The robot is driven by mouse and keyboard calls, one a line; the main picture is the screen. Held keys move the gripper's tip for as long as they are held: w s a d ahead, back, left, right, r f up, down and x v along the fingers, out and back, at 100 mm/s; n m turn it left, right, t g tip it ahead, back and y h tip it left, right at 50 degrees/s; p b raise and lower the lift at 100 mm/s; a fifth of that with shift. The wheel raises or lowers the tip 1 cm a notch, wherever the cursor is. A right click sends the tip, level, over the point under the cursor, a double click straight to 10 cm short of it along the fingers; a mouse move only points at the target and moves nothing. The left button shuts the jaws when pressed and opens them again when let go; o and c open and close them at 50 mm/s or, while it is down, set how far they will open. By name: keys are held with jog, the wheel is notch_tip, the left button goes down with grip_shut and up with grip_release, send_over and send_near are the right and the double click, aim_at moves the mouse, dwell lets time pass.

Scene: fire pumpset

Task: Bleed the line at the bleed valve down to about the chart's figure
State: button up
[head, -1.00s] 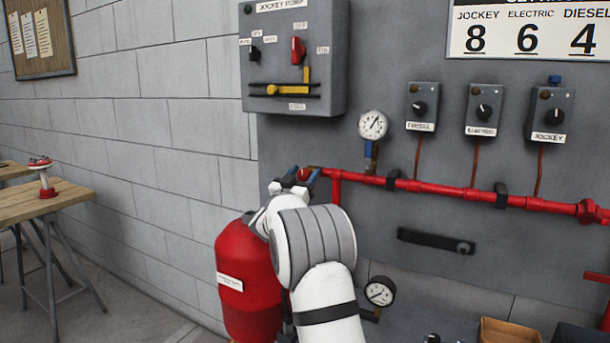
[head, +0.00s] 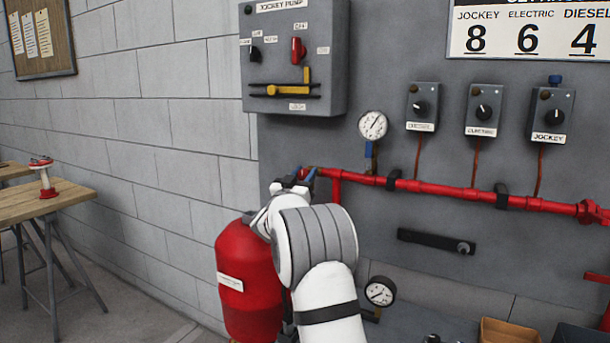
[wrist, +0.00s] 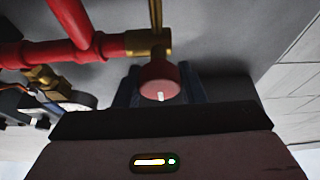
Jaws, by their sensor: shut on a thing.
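The bleed valve's red round knob (wrist: 158,80) sits at the end of a brass fitting (wrist: 150,42) on the red pipe. My gripper (wrist: 160,88) is shut on this knob, with a blue finger on each side of it. In the head view my gripper (head: 301,178) is at the left end of the red pipe (head: 440,187), and my wrist partly hides the knob. A round white gauge (head: 373,125) stands above the pipe, its needle pointing to the upper right. The chart (head: 530,30) reads jockey 8, electric 6, diesel 4.
A grey jockey pump panel (head: 290,60) hangs above my gripper. Several small switch boxes, one a jockey box (head: 550,113), line the wall at right. A red tank (head: 248,285) stands below left of my wrist. A lower gauge (head: 380,291) is right of my arm.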

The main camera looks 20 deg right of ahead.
jog(key=n+t+y+p, duration=0.1)
jog(key=n, duration=0.2)
jog(key=n+t+y, duration=0.1)
jog(key=n, duration=0.1)
jog(key=shift+a+r+n+p, duration=0.1)
jog(key=shift+n+p, duration=0.25)
jog(key=shift+n, duration=0.05)
jog(key=shift+w+n+t+y+p, duration=0.1)
jog(key=shift+n+t+y+p, duration=0.25)
jog(key=shift+n, duration=0.55)
jog(key=shift+n+t+y+p, duration=0.1)
jog(key=shift+n+y+p, duration=0.1)
jog(key=shift+n+y, duration=0.55)
jog(key=shift+n, duration=0.35)
jog(key=o, duration=0.9)
jog(key=shift+o, duration=0.2)
jog(key=shift+a+f, duration=0.1)
jog(key=shift+f, duration=0.1)
jog(key=v, duration=0.7)
jog(key=shift+s+a+b, duration=0.2)
jog(key=shift+s+b, duration=0.05)
jog(key=shift+b, duration=0.15)
jog(key=shift+f, duration=0.1)
